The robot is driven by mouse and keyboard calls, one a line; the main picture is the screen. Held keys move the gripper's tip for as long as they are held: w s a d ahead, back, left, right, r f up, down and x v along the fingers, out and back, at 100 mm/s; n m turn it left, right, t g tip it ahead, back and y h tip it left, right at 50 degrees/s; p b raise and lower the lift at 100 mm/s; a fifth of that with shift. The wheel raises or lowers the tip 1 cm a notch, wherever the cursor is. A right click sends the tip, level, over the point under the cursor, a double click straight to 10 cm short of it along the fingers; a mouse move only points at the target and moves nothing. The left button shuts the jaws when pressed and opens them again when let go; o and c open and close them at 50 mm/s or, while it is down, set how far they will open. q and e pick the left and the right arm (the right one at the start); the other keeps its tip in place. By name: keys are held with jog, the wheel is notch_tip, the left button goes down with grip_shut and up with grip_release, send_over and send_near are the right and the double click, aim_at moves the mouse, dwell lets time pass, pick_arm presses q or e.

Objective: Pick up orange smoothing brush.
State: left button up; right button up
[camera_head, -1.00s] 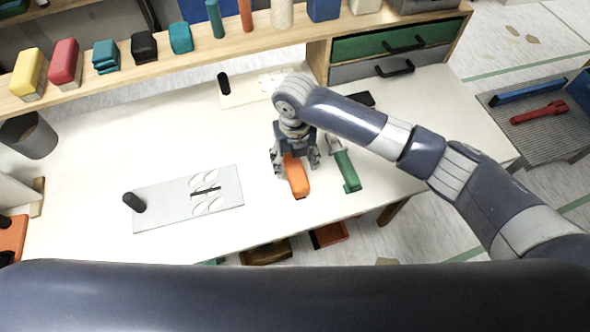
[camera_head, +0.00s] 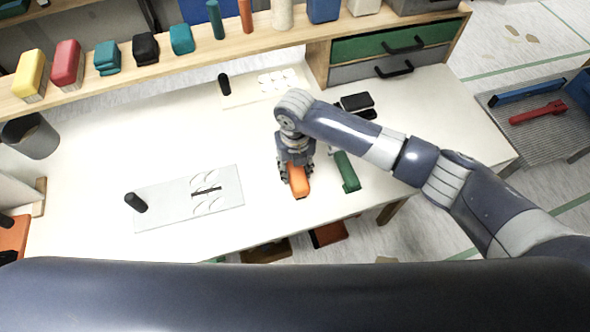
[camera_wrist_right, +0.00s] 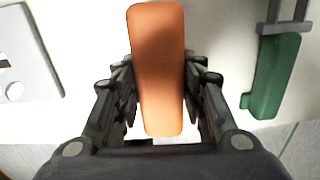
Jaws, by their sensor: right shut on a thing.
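The orange smoothing brush (camera_head: 299,181) is at the front middle of the white table. It fills the middle of the right wrist view (camera_wrist_right: 157,60), between the two fingers. My right gripper (camera_head: 296,177) is shut on the brush, with a finger on each side of it. I cannot tell whether the brush touches the table or is slightly above it. My left gripper is not in view.
A green-handled tool (camera_head: 347,171) lies close to the right of the brush. A grey plate with a black knob (camera_head: 188,201) lies to the left. Black items (camera_head: 357,101) lie behind my right arm. A shelf (camera_head: 180,64) with several coloured blocks runs along the back.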

jog(key=shift+r, duration=0.6)
notch_tip(320, 180, up, 2)
jog(key=shift+r+b, duration=0.2)
jog(key=shift+b, duration=0.5)
jog(key=s+a+r+b, duration=0.1)
jog(key=s+a+b, duration=0.1)
jog(key=s, duration=1.3)
jog(key=shift+s+a+r, duration=0.2)
jog(key=shift+s+a, duration=0.15)
jog(key=shift+a, duration=0.3)
